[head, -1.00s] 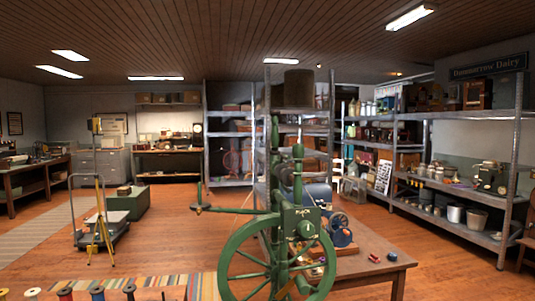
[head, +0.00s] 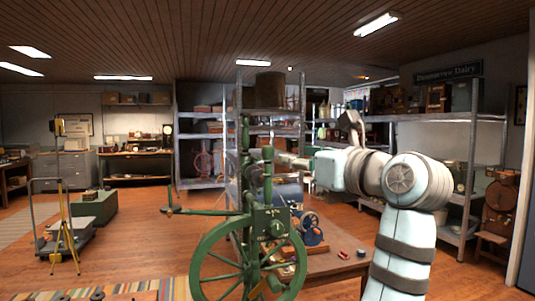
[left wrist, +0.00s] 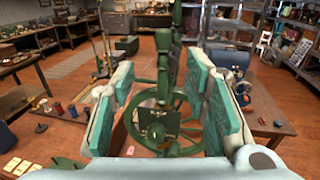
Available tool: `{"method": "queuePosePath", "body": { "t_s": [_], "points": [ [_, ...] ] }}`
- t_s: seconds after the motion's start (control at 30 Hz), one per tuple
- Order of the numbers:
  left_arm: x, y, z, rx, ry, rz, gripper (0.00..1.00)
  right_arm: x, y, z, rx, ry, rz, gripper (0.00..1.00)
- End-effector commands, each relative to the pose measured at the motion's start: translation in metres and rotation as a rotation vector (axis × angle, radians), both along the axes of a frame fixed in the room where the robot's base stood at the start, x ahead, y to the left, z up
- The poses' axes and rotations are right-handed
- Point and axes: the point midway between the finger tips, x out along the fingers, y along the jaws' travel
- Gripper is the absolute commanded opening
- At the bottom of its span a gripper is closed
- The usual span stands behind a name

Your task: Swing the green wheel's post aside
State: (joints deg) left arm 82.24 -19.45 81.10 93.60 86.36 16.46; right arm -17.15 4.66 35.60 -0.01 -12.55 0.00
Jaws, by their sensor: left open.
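The green spinning wheel (head: 248,262) stands in front of the wooden table in the head view, with its upright green posts (head: 268,178) and a thin arm reaching left. In the left wrist view the wheel (left wrist: 160,140) and post (left wrist: 165,70) appear between the teal pads of my left gripper (left wrist: 165,80), which is open. Contact with the post cannot be told. I cannot make out the left gripper in the head view. My other arm comes in from the right there, its end close to the posts; its gripper (head: 292,160) is small and partly hidden.
The table (head: 330,263) right of the wheel holds a blue machine and small red items. A platform trolley (head: 70,240) and yellow tripod (head: 67,235) stand at left. Spools (left wrist: 57,107) are at lower left in the wrist view. The floor between trolley and wheel is clear.

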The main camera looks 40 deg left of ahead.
Motion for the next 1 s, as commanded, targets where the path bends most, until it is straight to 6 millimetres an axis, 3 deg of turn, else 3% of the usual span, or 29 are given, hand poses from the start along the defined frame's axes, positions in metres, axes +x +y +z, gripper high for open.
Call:
{"method": "queuePosePath", "body": {
  "t_s": [0.5,0.67,0.9,1.0],
  "points": [
    [0.049,0.114,0.002,0.005,0.007,0.006,0.42,-0.001,0.000,0.016,0.000,0.003,0.000,0.50],
    [0.055,0.127,0.000,0.004,0.006,0.005,0.42,-0.002,0.000,0.017,0.001,0.003,0.000,0.50],
    [0.056,0.128,0.000,0.004,0.007,0.004,0.42,-0.001,0.002,0.017,0.002,0.003,-0.001,0.50],
    [0.056,0.128,-0.001,0.004,0.007,0.004,0.28,-0.001,0.002,0.017,0.003,0.003,-0.001,0.50]
  ]
}}
